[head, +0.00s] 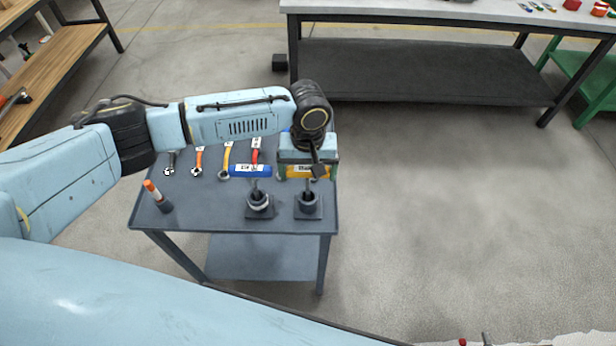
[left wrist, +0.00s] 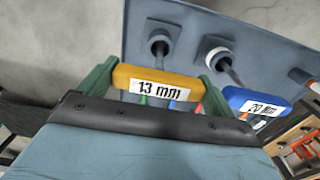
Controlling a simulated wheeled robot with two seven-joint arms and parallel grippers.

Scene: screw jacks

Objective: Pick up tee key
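A tee key with a yellow handle marked 13 mm (left wrist: 155,85) shows in the left wrist view. In the head view its handle (head: 307,172) is partly under my left gripper (head: 308,170). A tee key with a blue handle (head: 250,171) is to its left and is marked 20 mm in the left wrist view (left wrist: 258,106). A grey rod runs from each handle toward a screw jack (head: 309,207). My left gripper's green fingers (left wrist: 155,85) are wide apart, one at each end of the yellow handle. I cannot tell whether they touch it. My right gripper is not visible.
A second jack (head: 259,207) stands to the left on the grey cart (head: 220,222). Several wrenches (head: 227,160) lie along its back. An orange-capped marker-like item (head: 157,195) stands at the left. A workbench (head: 430,70) is behind. Floor to the right is clear.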

